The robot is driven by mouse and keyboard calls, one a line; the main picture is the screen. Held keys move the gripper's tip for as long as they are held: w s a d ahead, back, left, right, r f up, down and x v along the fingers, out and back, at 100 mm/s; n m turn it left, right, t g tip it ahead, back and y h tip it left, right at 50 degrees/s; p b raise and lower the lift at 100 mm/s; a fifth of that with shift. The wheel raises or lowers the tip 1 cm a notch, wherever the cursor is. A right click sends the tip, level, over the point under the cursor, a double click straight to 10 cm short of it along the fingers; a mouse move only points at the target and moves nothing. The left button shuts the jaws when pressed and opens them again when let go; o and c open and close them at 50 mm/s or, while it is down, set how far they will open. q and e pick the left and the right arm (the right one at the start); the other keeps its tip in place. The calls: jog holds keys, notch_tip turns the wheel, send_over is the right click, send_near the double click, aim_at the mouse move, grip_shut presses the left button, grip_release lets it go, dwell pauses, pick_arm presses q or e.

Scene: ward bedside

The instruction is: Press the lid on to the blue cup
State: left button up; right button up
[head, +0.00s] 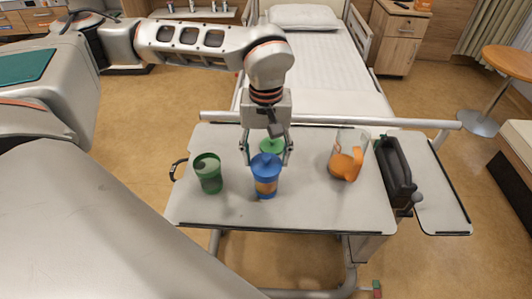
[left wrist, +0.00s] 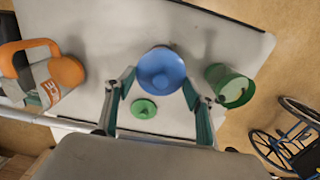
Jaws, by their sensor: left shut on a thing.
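The blue cup (head: 266,187) with an orange band stands upright near the middle of the overbed table (head: 310,205). A round blue lid (head: 266,162) with a raised centre sits at its top, and it also shows in the left wrist view (left wrist: 161,69). I cannot tell whether the lid is fully seated on the rim. My left gripper (head: 267,162) reaches down from above, one finger on each side of the lid, shut on it. In the left wrist view the lid hides the cup beneath. My right gripper is not in view.
An open green cup (head: 208,174) stands to the left of the blue cup. A green lid (head: 272,146) lies behind it. A clear jug with orange parts (head: 346,162) and a dark holder (head: 394,172) are to the right. The table's front is clear.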

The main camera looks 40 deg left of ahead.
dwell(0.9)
pick_arm(q)
jog(key=o, duration=0.9)
jog(key=o, duration=0.4)
jog(key=shift+o, duration=0.2)
jog(key=shift+r, duration=0.1)
jog(key=shift+r+p, duration=1.9)
jog(key=shift+r, duration=0.1)
jog(key=shift+r+p, duration=1.2)
jog(key=shift+r, duration=0.2)
